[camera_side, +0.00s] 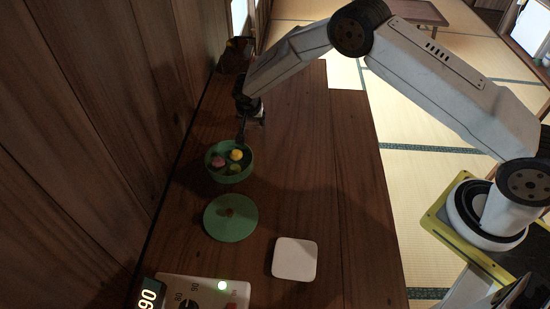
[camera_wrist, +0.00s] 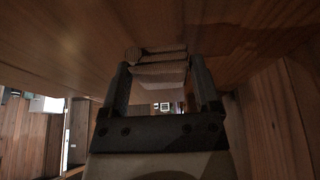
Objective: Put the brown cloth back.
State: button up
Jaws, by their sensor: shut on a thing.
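My gripper (camera_side: 242,130) points down at the far left of the wooden table, just beyond the green bowl in the side view. In the wrist view my gripper (camera_wrist: 160,72) has a layered, folded brownish thing between its fingers, which looks like the brown cloth (camera_wrist: 162,56). The gripper is shut on it. The cloth's folds lie against the wood surface in that view; I cannot tell whether they touch it. In the side view the cloth is too small and dark to make out.
A green bowl (camera_side: 215,174) holds pink and yellow balls close to my gripper. A green lid (camera_side: 230,228), a white square pad (camera_side: 294,259) and a control panel (camera_side: 207,289) are nearer the front. A dark cluttered item (camera_side: 233,57) stands behind. The table's right side is clear.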

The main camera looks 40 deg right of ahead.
aim_at(252, 128)
jog(key=shift+w+f, duration=0.15)
jog(key=shift+f, duration=1.5)
jog(key=shift+f, duration=0.15)
jog(key=o, duration=1)
jog(key=shift+v, duration=6.15)
